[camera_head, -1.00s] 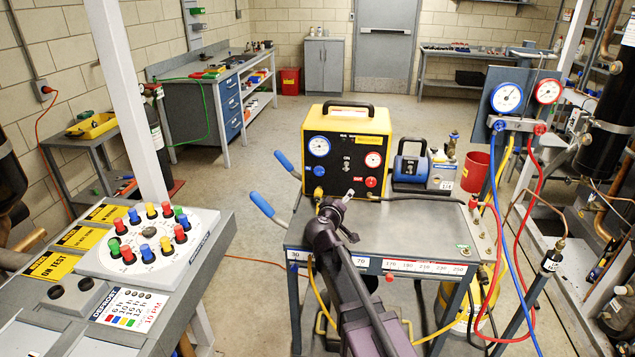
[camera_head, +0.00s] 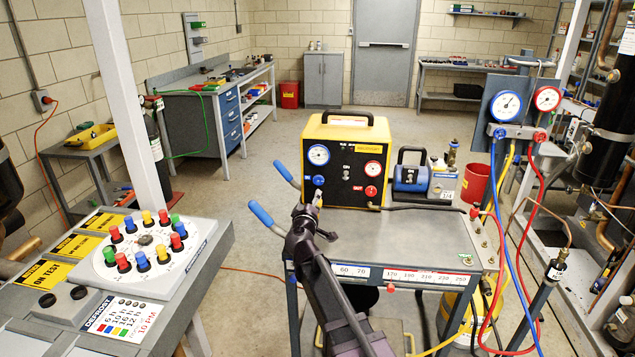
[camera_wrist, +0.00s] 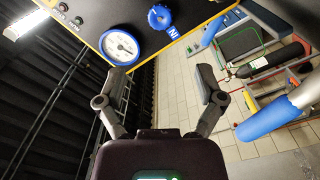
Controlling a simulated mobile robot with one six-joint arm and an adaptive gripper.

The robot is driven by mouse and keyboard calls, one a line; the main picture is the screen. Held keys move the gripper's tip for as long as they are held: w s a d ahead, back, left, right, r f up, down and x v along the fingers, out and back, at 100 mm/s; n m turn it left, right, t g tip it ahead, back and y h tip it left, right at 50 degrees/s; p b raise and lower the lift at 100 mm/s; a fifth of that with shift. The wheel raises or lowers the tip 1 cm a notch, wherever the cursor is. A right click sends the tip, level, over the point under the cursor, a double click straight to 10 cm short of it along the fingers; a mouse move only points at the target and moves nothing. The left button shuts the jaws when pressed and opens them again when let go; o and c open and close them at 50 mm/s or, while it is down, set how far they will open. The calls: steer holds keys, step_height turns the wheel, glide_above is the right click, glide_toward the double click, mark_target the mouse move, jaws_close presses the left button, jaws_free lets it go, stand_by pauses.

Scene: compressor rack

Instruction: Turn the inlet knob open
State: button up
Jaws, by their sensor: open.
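The yellow recovery machine (camera_head: 376,132) stands on the grey cart, with a black front panel. The inlet knob (camera_head: 318,180) is blue and sits on the panel's left side, below a blue-rimmed gauge (camera_head: 318,155). In the wrist view the blue knob (camera_wrist: 159,17) shows beside an "IN" label, near the top edge. My gripper (camera_wrist: 162,85) is open, its two fingers apart with nothing between them. The knob lies beyond the fingertips, apart from them. In the head view my gripper (camera_head: 315,198) is just below the knob, in front of the panel.
A red knob (camera_head: 371,192) and red-rimmed gauge (camera_head: 372,169) are on the panel's right side. Blue-handled bars (camera_head: 261,212) stick out at the cart's left. A hose (camera_head: 430,208) crosses the cart top (camera_head: 400,238). A knob console (camera_head: 140,260) stands left.

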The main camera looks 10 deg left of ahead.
mark_target(318, 181)
steer(key=w, duration=1.3)
steer(key=shift+d, duration=0.3)
steer(key=c, duration=1.1)
